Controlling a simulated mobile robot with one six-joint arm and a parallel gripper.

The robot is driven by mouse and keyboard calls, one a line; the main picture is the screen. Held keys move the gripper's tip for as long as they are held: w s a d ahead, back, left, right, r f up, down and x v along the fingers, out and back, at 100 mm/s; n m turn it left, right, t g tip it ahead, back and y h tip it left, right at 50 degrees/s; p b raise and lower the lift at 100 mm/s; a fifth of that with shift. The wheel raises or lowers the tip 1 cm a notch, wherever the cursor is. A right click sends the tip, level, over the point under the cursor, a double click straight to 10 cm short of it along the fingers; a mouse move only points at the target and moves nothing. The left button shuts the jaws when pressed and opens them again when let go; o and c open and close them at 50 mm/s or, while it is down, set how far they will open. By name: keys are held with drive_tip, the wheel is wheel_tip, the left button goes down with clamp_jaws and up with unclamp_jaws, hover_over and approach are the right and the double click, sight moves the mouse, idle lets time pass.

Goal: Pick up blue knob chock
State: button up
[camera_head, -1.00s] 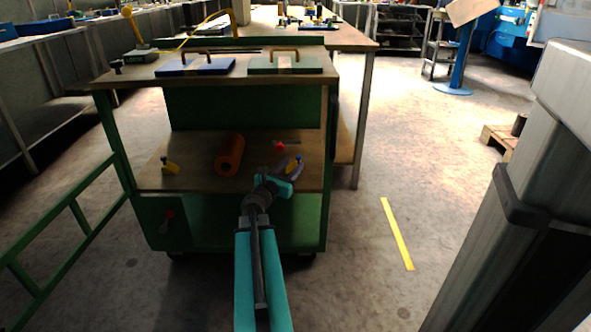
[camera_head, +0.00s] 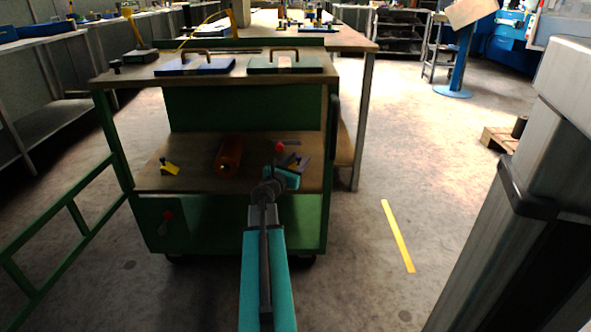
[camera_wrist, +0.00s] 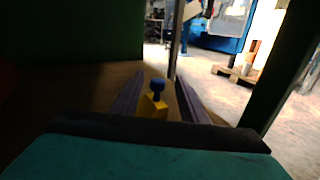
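The blue knob chock (camera_wrist: 152,106) is a small yellow block with a blue knob on top. It stands upright on the cart's lower shelf, in the middle of the wrist view. My gripper (camera_wrist: 159,82) is open, with one grey finger on each side of the chock and visible gaps between. In the head view my gripper (camera_head: 293,166) is over the right part of the lower shelf and largely hides the chock.
On the lower shelf (camera_head: 197,180) lie an orange cylinder (camera_head: 228,155), a yellow chock (camera_head: 169,167) at left and a red-knobbed piece (camera_head: 279,147) just behind my gripper. The green cart's right post (camera_wrist: 285,70) stands close on the right. The upper shelf overhangs.

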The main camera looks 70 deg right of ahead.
drive_tip(key=shift+d, duration=0.15)
drive_tip(key=shift+d+f+b, duration=0.15)
drive_tip(key=shift+d+b, duration=0.5)
drive_tip(key=shift+d, duration=0.3)
drive_tip(key=shift+s+d+b, duration=0.1)
drive_tip(key=shift+d+b, duration=0.45)
drive_tip(key=shift+d, duration=0.95)
drive_tip(key=shift+r, duration=0.2)
clamp_jaws()
